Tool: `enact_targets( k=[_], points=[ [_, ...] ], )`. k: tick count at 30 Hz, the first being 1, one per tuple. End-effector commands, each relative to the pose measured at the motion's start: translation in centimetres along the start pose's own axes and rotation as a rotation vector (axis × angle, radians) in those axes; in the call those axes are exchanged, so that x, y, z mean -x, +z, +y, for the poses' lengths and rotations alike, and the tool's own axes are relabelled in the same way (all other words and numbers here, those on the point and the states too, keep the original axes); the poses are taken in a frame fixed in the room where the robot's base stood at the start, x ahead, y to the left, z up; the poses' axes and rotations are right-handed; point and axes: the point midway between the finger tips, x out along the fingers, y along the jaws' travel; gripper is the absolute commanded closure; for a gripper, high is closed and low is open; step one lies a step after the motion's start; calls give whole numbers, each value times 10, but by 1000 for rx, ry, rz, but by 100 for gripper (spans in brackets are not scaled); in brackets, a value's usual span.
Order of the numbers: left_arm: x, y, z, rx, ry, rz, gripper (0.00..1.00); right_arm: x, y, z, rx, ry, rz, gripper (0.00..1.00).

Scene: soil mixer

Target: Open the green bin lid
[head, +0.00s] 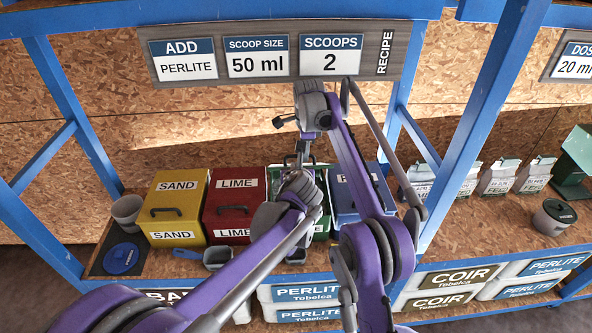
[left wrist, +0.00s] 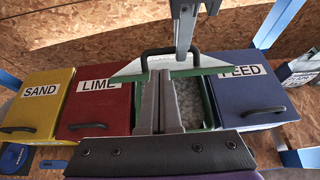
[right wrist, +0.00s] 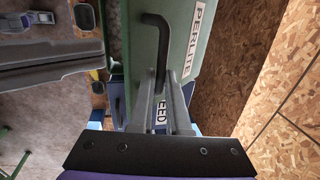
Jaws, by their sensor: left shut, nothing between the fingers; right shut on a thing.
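The green bin stands between the red LIME bin and the blue FEED bin; its side shows in the head view (head: 321,222) and its rim in the left wrist view (left wrist: 208,108). Its lid (left wrist: 215,71) is raised and tilted at the back, and pale grey grains (left wrist: 190,100) show inside. The lid's PERLITE label and dark handle (right wrist: 157,40) show in the right wrist view. My right gripper (right wrist: 158,88) is shut on the handle. My left gripper (left wrist: 160,80) is shut and empty over the opening; in the head view my left wrist hides much of the bin.
A yellow SAND bin (head: 176,205), red LIME bin (head: 227,205) and blue FEED bin (head: 346,195) share the shelf, with small scoops (head: 217,257) in front. Blue rack posts (head: 480,125) stand at the sides. A recipe board (head: 272,57) hangs above.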

Motion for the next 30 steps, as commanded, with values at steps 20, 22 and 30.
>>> enact_targets(
  k=[20,22,30],
  points=[
    [-46,-1,0,3,0,2,100,-4,-1,-2,0,-6,0,100],
    [-46,-1,0,3,0,2,100,-4,-1,-2,0,-6,0,100],
    [-51,14,0,2,-1,2,100,-4,-1,-2,0,-6,0,100]
  ],
)
